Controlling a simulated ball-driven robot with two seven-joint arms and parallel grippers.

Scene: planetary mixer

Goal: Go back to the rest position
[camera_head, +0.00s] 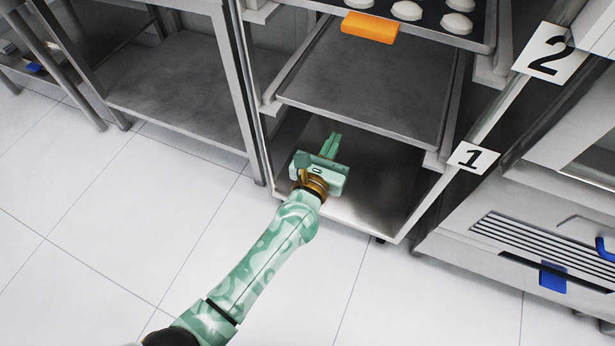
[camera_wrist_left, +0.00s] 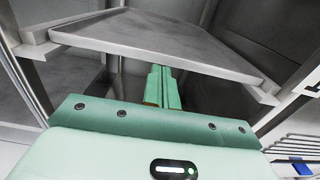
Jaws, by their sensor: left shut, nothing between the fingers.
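My left gripper (camera_head: 331,143) is green and reaches from the lower left into the low opening of a metal rack, above its bottom panel (camera_head: 385,200). Its fingers are together, with nothing between them. In the left wrist view the shut fingers (camera_wrist_left: 162,88) point in below a grey tray (camera_wrist_left: 160,40). I cannot tell whether they touch it. My right gripper is in neither view.
The rack holds the grey tray (camera_head: 370,80) at the label 1 (camera_head: 472,157). A metal table (camera_head: 170,85) stands left, an appliance (camera_head: 530,220) right. The tiled floor (camera_head: 100,220) is clear.

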